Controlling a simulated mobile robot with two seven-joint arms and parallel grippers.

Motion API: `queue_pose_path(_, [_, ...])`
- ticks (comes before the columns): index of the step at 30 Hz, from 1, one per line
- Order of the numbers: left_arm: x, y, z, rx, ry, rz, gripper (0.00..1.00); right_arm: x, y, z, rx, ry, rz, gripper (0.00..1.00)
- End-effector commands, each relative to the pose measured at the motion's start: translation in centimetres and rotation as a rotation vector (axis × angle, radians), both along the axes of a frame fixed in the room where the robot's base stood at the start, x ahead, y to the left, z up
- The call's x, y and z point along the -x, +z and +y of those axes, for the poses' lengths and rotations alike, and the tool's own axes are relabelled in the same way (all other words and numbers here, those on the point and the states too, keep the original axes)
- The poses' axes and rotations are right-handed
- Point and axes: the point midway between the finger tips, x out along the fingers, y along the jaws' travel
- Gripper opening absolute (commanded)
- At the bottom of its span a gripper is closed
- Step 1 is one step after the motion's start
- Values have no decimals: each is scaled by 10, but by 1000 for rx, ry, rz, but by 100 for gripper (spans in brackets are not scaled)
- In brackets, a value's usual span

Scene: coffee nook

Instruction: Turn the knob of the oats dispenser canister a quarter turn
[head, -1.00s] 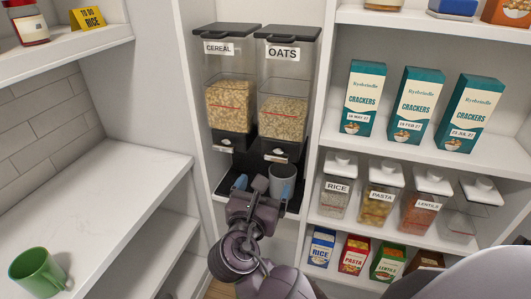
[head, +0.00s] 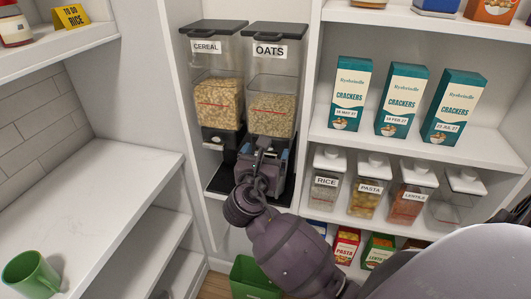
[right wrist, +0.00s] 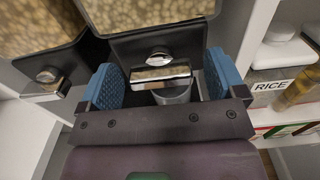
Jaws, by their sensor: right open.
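The oats dispenser canister (head: 270,104) is a clear box with a dark lid and an "OATS" label, on the right of the pair in the niche. Its silver knob, a flat bar (right wrist: 160,76) below a round silver piece, shows in the right wrist view. My right gripper (head: 262,155) is at the canister's base and hides the knob in the head view. In the right wrist view its blue-padded jaws (right wrist: 162,84) are open, one on each side of the knob, with gaps visible. My left gripper is not in view.
The cereal dispenser (head: 217,100) stands close on the left. A grey cup (right wrist: 176,95) shows below the oats knob. Right shelves hold cracker boxes (head: 404,98) and jars (head: 365,198). A green mug (head: 30,274) is on the left counter; a green bin (head: 252,278) is below.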

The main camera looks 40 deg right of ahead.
Motion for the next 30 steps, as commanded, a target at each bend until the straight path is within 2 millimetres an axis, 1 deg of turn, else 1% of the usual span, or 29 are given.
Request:
queue_pose_path(9, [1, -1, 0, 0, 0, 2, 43, -1, 0, -1, 0, 1, 0, 89])
queue_pose_path(17, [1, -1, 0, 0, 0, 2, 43, -1, 0, -1, 0, 1, 0, 50])
queue_pose_path(18, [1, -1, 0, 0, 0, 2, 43, -1, 0, -1, 0, 1, 0, 43])
queue_pose_path(19, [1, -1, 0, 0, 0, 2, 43, -1, 0, -1, 0, 1, 0, 40])
queue_pose_path(26, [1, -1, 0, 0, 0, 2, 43, -1, 0, -1, -13, 1, -14, 40])
queue_pose_path(30, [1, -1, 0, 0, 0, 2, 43, -1, 0, -1, -46, 1, -52, 40])
